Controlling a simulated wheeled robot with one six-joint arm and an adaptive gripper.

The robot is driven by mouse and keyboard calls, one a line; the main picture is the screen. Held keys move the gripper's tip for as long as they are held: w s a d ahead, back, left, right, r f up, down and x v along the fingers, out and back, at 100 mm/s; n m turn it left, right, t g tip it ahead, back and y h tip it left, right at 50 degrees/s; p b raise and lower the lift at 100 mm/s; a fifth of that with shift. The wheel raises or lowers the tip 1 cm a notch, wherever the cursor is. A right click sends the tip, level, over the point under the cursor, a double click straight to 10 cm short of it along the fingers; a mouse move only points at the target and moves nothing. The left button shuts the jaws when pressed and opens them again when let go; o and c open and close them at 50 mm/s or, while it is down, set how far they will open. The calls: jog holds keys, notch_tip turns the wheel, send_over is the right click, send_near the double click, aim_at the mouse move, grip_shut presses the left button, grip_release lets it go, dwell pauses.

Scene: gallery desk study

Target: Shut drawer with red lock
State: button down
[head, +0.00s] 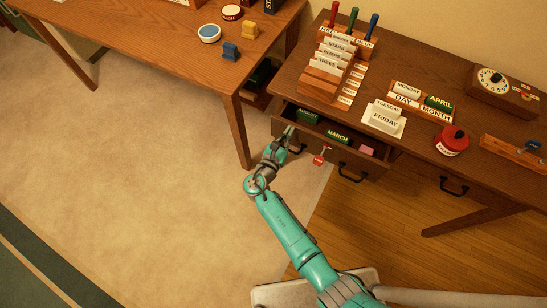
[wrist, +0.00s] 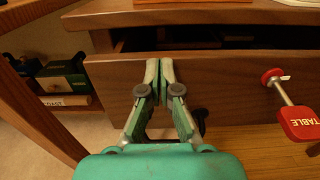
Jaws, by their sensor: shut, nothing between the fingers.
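The drawer (head: 332,158) with the red lock (head: 320,156) stands partly open under the desk top; green blocks, one reading MARCH (head: 337,136), and a pink block (head: 366,150) lie inside. In the wrist view the wooden drawer front (wrist: 230,82) fills the middle, with a dark gap above it. The red lock (wrist: 302,122), reading TABLE, hangs at its right on a metal shaft. My gripper (head: 289,131) is at the left part of the drawer front. Its fingertips (wrist: 159,72) are together and empty, over the front; I cannot tell whether they touch.
The desk top (head: 330,110) holds a card rack, calendar blocks (head: 385,117), a red canister (head: 452,140) and a dial box (head: 495,82). Another table (head: 150,40) stands at the left, its leg (head: 237,130) close to my gripper. The carpet (head: 130,180) is clear.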

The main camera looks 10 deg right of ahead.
jog(key=x, duration=1.1)
jog(key=shift+w+d, duration=0.15)
jog(key=shift+w, duration=0.1)
jog(key=shift+r, duration=0.15)
